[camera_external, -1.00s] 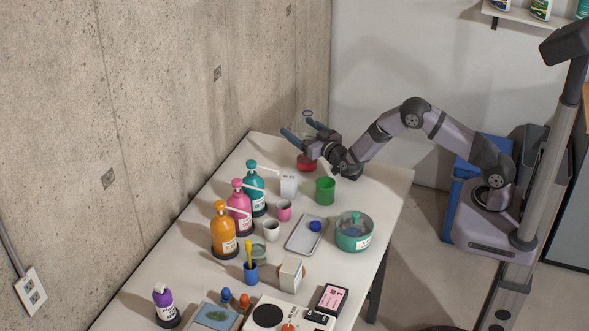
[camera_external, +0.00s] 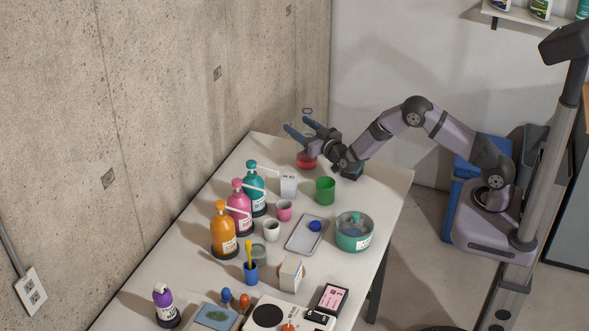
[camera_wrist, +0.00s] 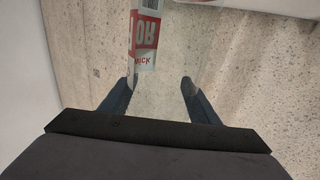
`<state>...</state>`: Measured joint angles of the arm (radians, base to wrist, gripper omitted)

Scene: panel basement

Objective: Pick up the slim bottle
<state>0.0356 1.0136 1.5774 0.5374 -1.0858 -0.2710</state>
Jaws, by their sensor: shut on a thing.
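The slim bottle (camera_external: 306,160) is at the far end of the table in the external view. Its lower part is red, and a thin ring that looks like the mouth of a clear neck shows above it. My gripper (camera_external: 296,124) is shut on the bottle, its blue fingers on either side of the upper part. In the wrist view my gripper (camera_wrist: 158,82) shows its two fingers apart around a see-through area. A red and white label (camera_wrist: 145,40) stands above the left fingertip there. Whether the bottle touches the table is hard to tell.
Teal (camera_external: 256,195), pink (camera_external: 239,210) and orange (camera_external: 223,235) pump bottles line the wall side. A tray (camera_external: 301,243) and a teal bowl (camera_external: 354,238) stand nearer. A concrete wall is close on the left.

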